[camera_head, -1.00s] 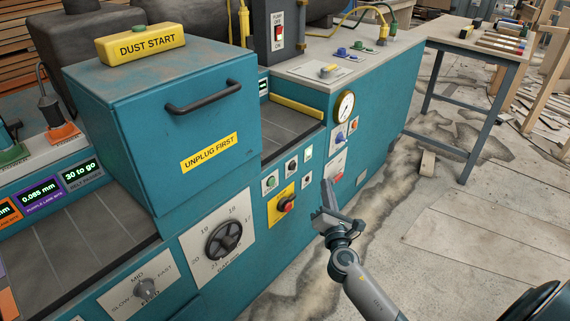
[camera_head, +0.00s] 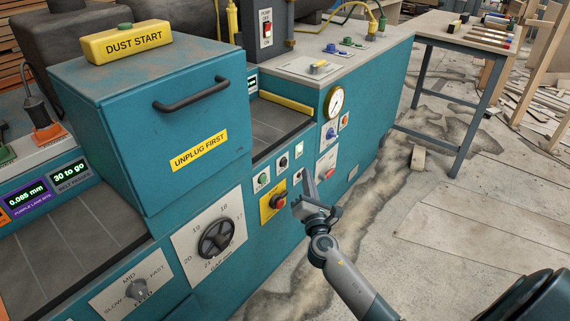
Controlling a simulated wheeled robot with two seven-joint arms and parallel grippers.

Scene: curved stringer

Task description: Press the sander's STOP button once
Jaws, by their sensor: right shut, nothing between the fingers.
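The teal sander (camera_head: 210,120) fills the left and middle, with small controls on its front face. A yellow plate with a red button (camera_head: 279,201) sits low on that face. Above it are a green button (camera_head: 263,179), a black one (camera_head: 283,162) and a white one (camera_head: 299,150). Labels are too small to read, so I cannot tell which is STOP. My right gripper (camera_head: 309,183) is shut and empty, pointing up just right of the yellow plate, hiding part of the panel. Contact cannot be told. My left gripper is out of view.
A big dial (camera_head: 216,238) and a feed knob (camera_head: 139,288) are at lower left. A round gauge (camera_head: 335,102) is at upper right of the panel. A worktable (camera_head: 455,45) stands behind right. The floor right of the sander is mostly open.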

